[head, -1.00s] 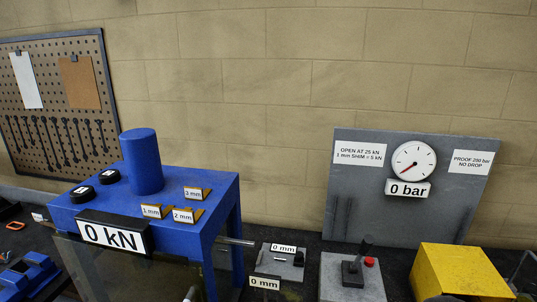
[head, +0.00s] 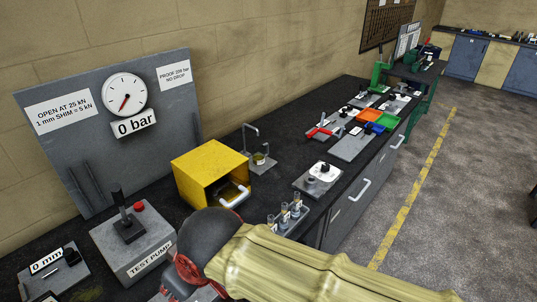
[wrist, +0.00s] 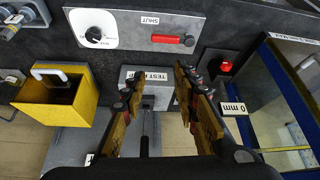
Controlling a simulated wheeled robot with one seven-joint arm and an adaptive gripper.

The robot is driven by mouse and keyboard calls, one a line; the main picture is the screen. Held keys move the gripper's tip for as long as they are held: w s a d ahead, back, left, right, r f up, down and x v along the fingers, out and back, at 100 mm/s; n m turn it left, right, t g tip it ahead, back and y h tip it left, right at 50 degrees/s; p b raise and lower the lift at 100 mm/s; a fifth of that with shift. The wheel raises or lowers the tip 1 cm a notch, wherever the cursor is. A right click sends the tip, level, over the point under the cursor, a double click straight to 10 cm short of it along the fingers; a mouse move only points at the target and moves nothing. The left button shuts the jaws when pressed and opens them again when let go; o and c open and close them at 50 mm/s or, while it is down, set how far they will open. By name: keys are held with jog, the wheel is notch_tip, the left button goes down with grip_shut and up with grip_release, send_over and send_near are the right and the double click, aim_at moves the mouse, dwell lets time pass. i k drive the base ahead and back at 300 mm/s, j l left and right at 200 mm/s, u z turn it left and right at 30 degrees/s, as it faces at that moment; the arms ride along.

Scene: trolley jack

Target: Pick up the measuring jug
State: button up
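A small clear vessel with yellowish contents (head: 260,159) stands under a bent metal spout, right of the yellow box, in the head view. It may be the measuring jug, but it is too small to be sure. The yellow box (head: 207,168) is open at the front, with a white handle (head: 236,196) at its opening; I cannot tell what the handle belongs to. The box also shows at left in the wrist view (wrist: 84,110). My gripper (wrist: 157,73) is open and empty, its fingers apart before the test pump (wrist: 150,88), to one side of the box.
The gauge board (head: 110,125) stands behind the test pump (head: 133,240). Several small vials (head: 285,213) stand at the bench's front edge. The floor at right is clear.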

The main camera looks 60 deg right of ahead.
aim_at(258, 156)
jog(key=z, duration=1.65)
